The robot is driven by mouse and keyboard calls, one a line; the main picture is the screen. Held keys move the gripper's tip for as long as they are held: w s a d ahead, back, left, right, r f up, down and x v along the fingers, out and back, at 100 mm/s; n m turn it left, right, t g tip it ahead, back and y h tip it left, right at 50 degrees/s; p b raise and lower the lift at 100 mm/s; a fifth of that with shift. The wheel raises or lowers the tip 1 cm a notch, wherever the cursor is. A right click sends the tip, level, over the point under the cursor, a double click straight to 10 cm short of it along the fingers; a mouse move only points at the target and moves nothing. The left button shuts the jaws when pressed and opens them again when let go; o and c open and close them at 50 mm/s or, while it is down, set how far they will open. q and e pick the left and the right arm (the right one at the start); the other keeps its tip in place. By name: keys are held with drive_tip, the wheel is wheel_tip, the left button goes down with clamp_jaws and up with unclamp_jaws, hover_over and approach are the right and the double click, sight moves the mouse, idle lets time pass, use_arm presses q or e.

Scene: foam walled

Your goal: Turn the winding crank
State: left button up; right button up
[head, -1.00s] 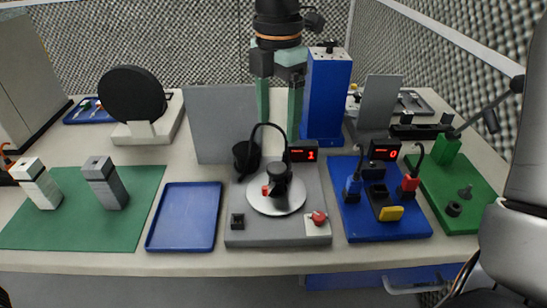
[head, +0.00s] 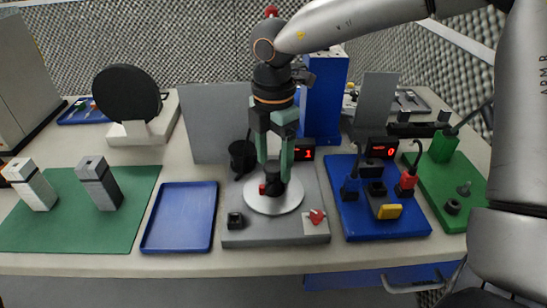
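A round pale disc (head: 289,203) sits on the grey station plate (head: 284,238). A black upright part (head: 272,187) with a small red piece (head: 263,189) stands on it; I cannot tell for sure which part is the crank. My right gripper (head: 273,174) points straight down over the disc. Its green fingers are apart, one on each side of the black part's top; contact between them cannot be made out. The fingers hide some of the part and the black cable behind. My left gripper is not in view.
A small display reading 1 (head: 304,153), a black cup (head: 243,157) and a red knob (head: 316,216) surround the disc. A blue tray (head: 180,218) is to the left, a blue plate with plugs (head: 388,227) to the right. A tall blue tower (head: 325,95) stands behind.

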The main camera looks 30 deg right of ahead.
clamp_jaws()
idle(0.3)
drive_tip(key=shift+n+b, duration=0.4)
drive_tip(key=shift+b, duration=0.05)
